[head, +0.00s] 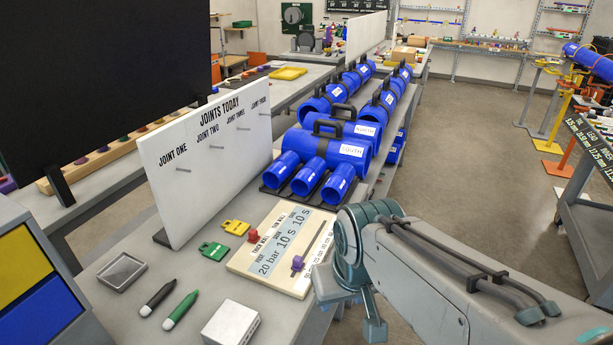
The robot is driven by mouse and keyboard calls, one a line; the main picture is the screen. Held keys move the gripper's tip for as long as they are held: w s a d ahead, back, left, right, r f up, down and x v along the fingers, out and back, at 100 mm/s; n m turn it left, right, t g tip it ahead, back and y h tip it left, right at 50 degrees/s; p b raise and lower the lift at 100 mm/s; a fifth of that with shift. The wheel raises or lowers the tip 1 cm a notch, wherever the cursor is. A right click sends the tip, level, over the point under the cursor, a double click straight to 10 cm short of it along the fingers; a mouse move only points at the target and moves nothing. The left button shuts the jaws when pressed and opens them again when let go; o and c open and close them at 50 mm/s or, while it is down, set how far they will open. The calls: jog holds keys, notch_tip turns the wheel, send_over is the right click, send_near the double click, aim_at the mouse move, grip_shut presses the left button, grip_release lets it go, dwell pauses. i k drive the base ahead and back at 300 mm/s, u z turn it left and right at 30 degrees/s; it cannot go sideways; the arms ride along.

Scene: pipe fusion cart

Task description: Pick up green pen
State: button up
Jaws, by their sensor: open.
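The green pen (181,309) lies on the grey cart top at the lower left in the head view. It lies at a slant, its pale end toward the lower left. A black pen (159,296) lies just left of it, roughly parallel and apart. My gripper (352,311) is past the cart's right edge, well to the right of the green pen, and points downward. It is open and apart from both pens. Part of it is hidden by my own arm.
A white box (231,324) stands right of the green pen. A grey tray (122,272) lies behind the pens. Green (214,251) and yellow (236,228) tags and a labelled board (262,262) lie farther back. A white upright panel (205,165) and blue pipes (335,188) stand behind.

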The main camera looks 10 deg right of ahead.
aim_at(182, 308)
jog(key=z, duration=0.05)
jog(key=k, duration=0.15)
jog(key=u, duration=1.35)
jog(key=i, duration=0.1)
jog(key=u, duration=0.4)
